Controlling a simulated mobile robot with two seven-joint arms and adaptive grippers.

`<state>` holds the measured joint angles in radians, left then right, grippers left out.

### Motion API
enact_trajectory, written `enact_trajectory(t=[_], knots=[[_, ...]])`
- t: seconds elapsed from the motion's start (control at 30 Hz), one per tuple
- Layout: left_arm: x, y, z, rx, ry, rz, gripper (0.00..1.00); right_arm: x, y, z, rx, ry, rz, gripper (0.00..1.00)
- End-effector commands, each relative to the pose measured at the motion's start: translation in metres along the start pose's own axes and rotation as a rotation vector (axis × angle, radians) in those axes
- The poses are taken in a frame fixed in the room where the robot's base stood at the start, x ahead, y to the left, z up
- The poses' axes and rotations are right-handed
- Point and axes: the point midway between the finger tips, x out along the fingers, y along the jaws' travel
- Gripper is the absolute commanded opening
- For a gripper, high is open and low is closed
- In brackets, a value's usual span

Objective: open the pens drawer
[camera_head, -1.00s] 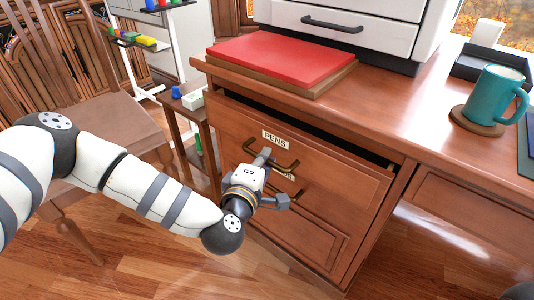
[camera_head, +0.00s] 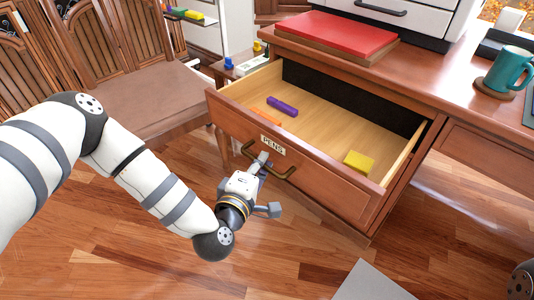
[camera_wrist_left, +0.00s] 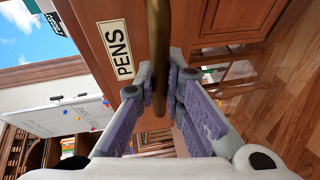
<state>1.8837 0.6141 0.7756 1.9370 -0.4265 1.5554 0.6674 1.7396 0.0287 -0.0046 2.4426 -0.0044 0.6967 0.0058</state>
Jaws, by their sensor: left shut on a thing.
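The pens drawer (camera_head: 230,118) stands well out from the desk, with its light wood inside showing. Its front bears a PENS label (camera_head: 272,145), which also shows in the left wrist view (camera_wrist_left: 115,50). A brass bar handle (camera_head: 284,174) is on the front below the label. My left gripper (camera_head: 262,164) is at the left part of this handle. In the left wrist view the handle (camera_wrist_left: 158,60) runs between the two fingers (camera_wrist_left: 160,92), which are shut on it. My right gripper is not in view.
A purple object (camera_head: 283,106), an orange one (camera_head: 267,117) and a yellow block (camera_head: 358,161) lie in the drawer. A wooden chair (camera_head: 150,100) stands to the left. A teal mug (camera_head: 508,68) and a red board (camera_head: 335,36) are on the desk.

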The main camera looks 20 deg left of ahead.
Motion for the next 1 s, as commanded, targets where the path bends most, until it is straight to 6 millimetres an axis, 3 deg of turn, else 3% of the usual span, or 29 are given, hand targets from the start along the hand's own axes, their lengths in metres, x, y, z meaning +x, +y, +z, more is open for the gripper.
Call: enact_trajectory(t=[0.3, 0.7, 0.8, 1.0], knots=[[-0.015, -0.002, -0.006, 0.001, 0.0, 0.002, 0.0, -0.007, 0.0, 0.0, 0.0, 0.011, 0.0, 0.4], [-0.016, -0.003, -0.007, 0.001, 0.0, 0.002, 0.0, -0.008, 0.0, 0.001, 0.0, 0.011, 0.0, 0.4], [-0.016, -0.003, -0.007, 0.001, 0.0, 0.002, 0.28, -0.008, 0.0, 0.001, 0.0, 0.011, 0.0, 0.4], [-0.016, -0.003, -0.007, 0.0, 0.0, 0.001, 0.31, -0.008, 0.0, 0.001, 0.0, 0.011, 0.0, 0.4]])
